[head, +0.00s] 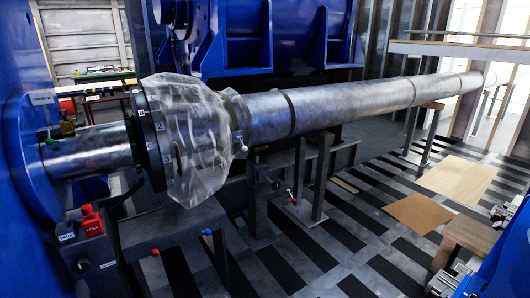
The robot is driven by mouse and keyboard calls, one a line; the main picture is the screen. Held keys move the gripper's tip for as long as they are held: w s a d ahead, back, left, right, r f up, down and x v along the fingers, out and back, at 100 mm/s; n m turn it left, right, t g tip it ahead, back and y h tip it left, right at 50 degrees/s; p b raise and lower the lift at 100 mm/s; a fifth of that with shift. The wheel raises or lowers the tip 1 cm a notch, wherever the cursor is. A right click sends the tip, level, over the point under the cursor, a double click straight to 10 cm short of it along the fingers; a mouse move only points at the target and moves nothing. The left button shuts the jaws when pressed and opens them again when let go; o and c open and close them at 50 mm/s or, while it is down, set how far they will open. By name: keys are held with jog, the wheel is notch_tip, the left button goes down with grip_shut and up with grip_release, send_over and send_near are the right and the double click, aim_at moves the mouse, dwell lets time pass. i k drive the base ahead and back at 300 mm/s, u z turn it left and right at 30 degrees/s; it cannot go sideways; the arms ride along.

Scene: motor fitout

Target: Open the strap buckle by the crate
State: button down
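I cannot make out a strap buckle in the head view. A brown wooden block or box (470,237) stands at the right edge, partly cut off by blue and grey parts; I cannot tell if it is the crate.
A long steel shaft (350,101) runs across on grey stands, with clear plastic wrap (195,130) around its flange. A control box with a red block (91,222) is at lower left. Flat boards (418,213) lie on the striped floor. A workbench (105,75) stands behind.

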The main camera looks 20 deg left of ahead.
aim_at(244, 148)
jog(key=z, duration=0.05)
jog(key=i, duration=0.1)
jog(key=u, duration=1.6)
jog(key=i, duration=2)
jog(key=z, duration=0.8)
